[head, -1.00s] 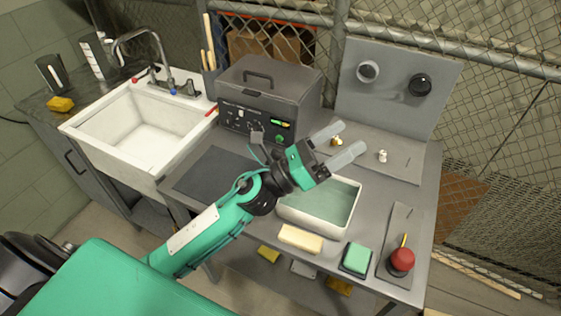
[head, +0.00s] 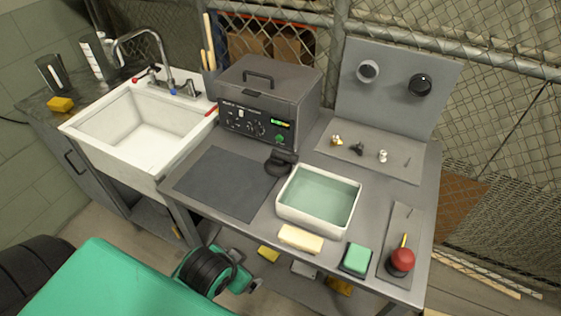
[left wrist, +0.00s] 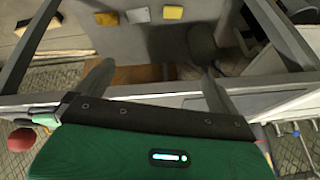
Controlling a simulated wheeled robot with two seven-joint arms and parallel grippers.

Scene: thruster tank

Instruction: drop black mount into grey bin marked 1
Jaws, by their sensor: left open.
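In the head view a black mount-like piece (head: 278,163), with a rounded part and a block, rests on the bench between the grey control box and the water tray. I cannot tell for sure that it is the task's mount. No grey bin marked 1 shows in either view. My left gripper (head: 254,284) is low in front of the bench, below its top and well away from the black piece. In the left wrist view its two fingers (left wrist: 157,82) are apart with nothing between them. My right gripper is out of view.
A white tray of water (head: 318,196) stands on the bench, with a dark mat (head: 228,181) to its left. A cream block (head: 300,238), a green sponge (head: 356,257) and a red knob (head: 402,260) sit near the front edge. A white sink (head: 140,118) is at left.

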